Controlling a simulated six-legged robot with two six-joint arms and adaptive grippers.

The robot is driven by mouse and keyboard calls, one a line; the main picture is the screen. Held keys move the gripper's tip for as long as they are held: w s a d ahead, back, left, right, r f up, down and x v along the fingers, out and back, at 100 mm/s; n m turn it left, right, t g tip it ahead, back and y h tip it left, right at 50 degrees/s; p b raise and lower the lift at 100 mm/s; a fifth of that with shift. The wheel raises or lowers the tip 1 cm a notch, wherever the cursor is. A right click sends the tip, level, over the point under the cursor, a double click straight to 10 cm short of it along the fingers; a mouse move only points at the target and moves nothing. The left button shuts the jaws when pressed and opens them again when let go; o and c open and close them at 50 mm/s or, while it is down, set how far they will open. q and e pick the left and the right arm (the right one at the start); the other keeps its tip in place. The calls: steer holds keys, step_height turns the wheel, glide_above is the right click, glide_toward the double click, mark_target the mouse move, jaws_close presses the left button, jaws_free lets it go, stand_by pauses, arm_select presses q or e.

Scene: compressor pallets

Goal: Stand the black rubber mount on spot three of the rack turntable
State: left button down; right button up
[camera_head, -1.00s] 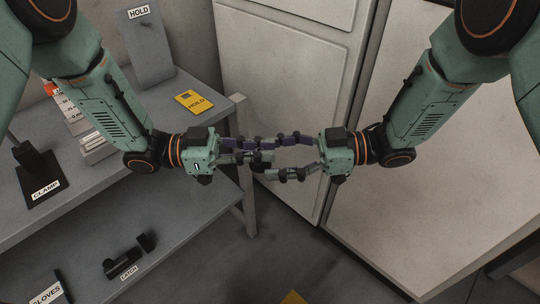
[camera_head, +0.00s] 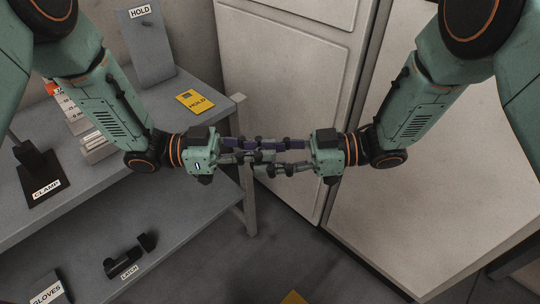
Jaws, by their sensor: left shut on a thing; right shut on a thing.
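My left gripper (camera_head: 256,151) comes in from the left and my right gripper (camera_head: 266,156) from the right. They face each other in mid-air at the centre, with their fingers overlapping. Both are shut on a small dark piece between the fingertips, which looks like the black rubber mount (camera_head: 259,157). The fingers cover most of it, so its shape and tilt cannot be told. The rack turntable and its spot three do not show in this view.
A grey two-level bench (camera_head: 160,100) stands at the left. It bears a HOLD stand (camera_head: 146,45), a yellow HOLD card (camera_head: 194,101) and a CLAMP stand (camera_head: 38,172); a black latch (camera_head: 125,262) lies on the lower shelf. Pale cabinet doors (camera_head: 285,80) stand behind.

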steer(key=shift+c, duration=1.3)
arm_select(q)
steer(key=c, duration=1.3)
jaws_free()
arm_select(e)
steer(key=shift+c, duration=0.5)
arm_select(q)
steer(key=shift+o, duration=0.2)
